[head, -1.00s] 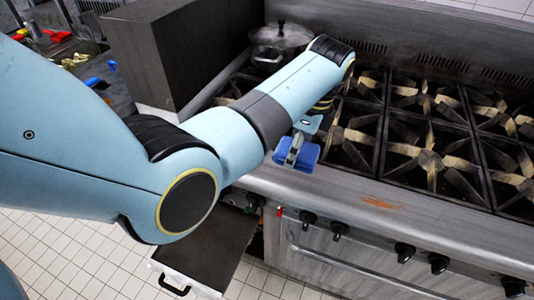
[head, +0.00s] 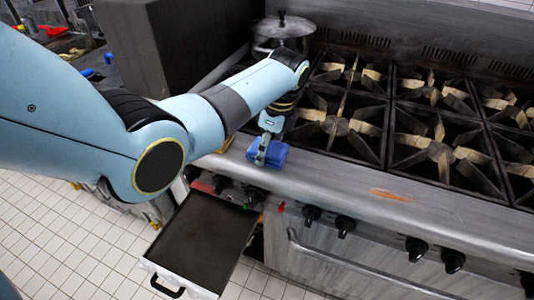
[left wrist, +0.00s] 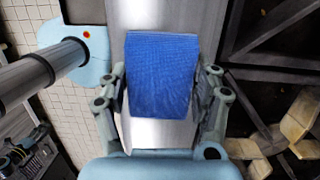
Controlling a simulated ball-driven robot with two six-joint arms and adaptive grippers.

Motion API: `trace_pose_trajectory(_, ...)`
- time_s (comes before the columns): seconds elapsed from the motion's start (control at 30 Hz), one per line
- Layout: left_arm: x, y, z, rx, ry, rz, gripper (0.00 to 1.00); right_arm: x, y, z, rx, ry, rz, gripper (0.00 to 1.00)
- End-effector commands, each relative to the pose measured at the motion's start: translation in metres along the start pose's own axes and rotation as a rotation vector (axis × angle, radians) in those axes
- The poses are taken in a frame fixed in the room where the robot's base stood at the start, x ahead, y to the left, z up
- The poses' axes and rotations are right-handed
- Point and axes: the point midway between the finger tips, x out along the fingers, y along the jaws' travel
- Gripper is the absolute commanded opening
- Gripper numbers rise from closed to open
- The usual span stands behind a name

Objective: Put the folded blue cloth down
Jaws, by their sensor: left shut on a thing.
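The folded blue cloth (head: 268,150) is at the front ledge of the stove in the head view. My left gripper (head: 264,148) is shut on it. In the left wrist view the blue cloth (left wrist: 162,75) sits between the two fingers of my left gripper (left wrist: 162,100), with the bare steel ledge (left wrist: 150,14) behind it. I cannot tell whether the cloth touches the ledge or hangs just above it. My right gripper is in neither view.
Black burner grates (head: 340,125) fill the stove top right of the cloth. A lidded metal pot (head: 283,33) stands at the back. Control knobs (head: 312,213) line the stove front. A dark pull-out tray (head: 200,238) sticks out below, over the white tiled floor.

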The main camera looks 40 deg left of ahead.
Motion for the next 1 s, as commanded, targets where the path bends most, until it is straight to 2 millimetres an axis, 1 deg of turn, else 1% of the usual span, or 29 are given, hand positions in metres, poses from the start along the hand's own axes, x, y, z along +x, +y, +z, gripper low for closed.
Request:
trace_pose_trajectory(0.13, -0.003, 0.000, 0.000, 0.000, 0.000, -0.001, 0.12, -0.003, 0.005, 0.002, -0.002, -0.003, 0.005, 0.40)
trace_pose_trajectory(0.27, 0.000, 0.000, 0.000, 0.000, 0.000, 0.000, 0.12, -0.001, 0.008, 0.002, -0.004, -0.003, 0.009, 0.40)
trace_pose_trajectory(0.3, 0.001, 0.000, 0.000, 0.000, 0.000, 0.000, 0.65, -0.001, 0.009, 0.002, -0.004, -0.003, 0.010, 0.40)
trace_pose_trajectory(0.47, 0.000, 0.000, 0.000, 0.000, 0.000, 0.000, 0.86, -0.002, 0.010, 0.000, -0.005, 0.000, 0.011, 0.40)
trace_pose_trajectory(0.5, 0.000, 0.000, 0.000, 0.000, 0.000, 0.000, 0.88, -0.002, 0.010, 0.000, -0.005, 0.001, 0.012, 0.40)
trace_pose_trajectory(0.73, 0.000, 0.000, 0.000, 0.000, 0.000, 0.000, 0.88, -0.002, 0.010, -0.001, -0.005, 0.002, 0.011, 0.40)
trace_pose_trajectory(0.8, -0.003, 0.000, 0.000, 0.000, 0.000, -0.001, 0.88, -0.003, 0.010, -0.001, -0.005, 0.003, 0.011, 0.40)
trace_pose_trajectory(0.87, -0.008, -0.001, 0.000, 0.000, 0.001, -0.002, 0.88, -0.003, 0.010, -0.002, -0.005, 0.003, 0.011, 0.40)
trace_pose_trajectory(0.97, -0.024, -0.001, 0.000, 0.000, 0.002, -0.004, 0.88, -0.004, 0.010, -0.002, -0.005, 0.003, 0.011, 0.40)
trace_pose_trajectory(1.0, -0.033, -0.001, 0.000, 0.000, 0.002, -0.004, 0.88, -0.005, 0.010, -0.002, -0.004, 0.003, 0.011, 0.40)
